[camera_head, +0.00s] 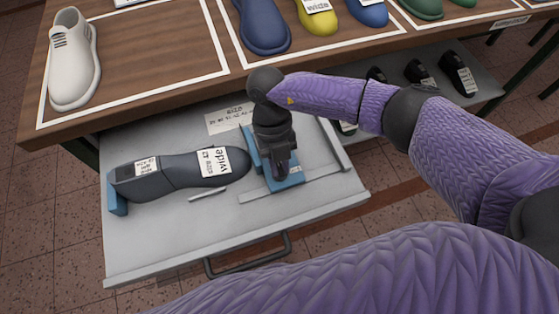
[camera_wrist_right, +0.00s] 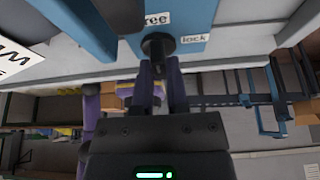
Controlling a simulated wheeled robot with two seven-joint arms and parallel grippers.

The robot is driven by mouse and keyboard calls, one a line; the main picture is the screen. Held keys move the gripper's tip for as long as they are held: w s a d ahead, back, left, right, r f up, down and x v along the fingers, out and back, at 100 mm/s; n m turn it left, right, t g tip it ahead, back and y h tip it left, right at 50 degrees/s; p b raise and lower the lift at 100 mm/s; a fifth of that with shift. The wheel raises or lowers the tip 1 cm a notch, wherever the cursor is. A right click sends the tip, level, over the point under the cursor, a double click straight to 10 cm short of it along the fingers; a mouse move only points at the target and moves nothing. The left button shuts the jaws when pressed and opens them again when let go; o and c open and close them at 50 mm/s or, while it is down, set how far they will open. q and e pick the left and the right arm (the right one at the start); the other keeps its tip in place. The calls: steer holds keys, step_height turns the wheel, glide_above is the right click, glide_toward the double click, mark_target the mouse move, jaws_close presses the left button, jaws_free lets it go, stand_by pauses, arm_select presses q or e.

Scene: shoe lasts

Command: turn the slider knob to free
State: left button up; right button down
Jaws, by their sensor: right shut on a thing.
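The blue slider (camera_head: 292,184) sits on the grey drawer's measuring plate, at the right end of a dark last. In the right wrist view the slider's blue face (camera_wrist_right: 199,22) carries the labels "free" and "lock". Its dark knob (camera_wrist_right: 158,41) shows between the fingers, just below the "free" label; I cannot tell which way it is turned. My right gripper (camera_head: 281,170) points down at the slider and is shut on the knob, as the wrist view (camera_wrist_right: 162,68) shows. In the head view it hides the knob. My left gripper is not in view.
The dark last (camera_head: 186,171), labelled "wide", lies between the slider and a blue stop (camera_head: 117,198). The open drawer (camera_head: 150,262) has a front handle (camera_head: 250,258). A wooden table (camera_head: 150,60) with coloured lasts overhangs the back. A lower shelf (camera_head: 487,92) is at right.

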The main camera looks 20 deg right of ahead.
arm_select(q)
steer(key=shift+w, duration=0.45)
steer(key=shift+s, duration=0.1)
arm_select(e)
steer(key=c, duration=0.7)
jaws_free()
steer(key=shift+c, duration=0.2)
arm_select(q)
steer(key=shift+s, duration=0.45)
arm_select(e)
steer(key=shift+o, duration=0.5)
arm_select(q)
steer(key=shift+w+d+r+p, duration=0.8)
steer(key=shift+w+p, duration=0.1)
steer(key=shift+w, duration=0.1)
arm_select(e)
steer(key=v, duration=1)
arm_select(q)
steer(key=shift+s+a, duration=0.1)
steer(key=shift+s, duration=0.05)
arm_select(e)
steer(key=shift+a, duration=0.1)
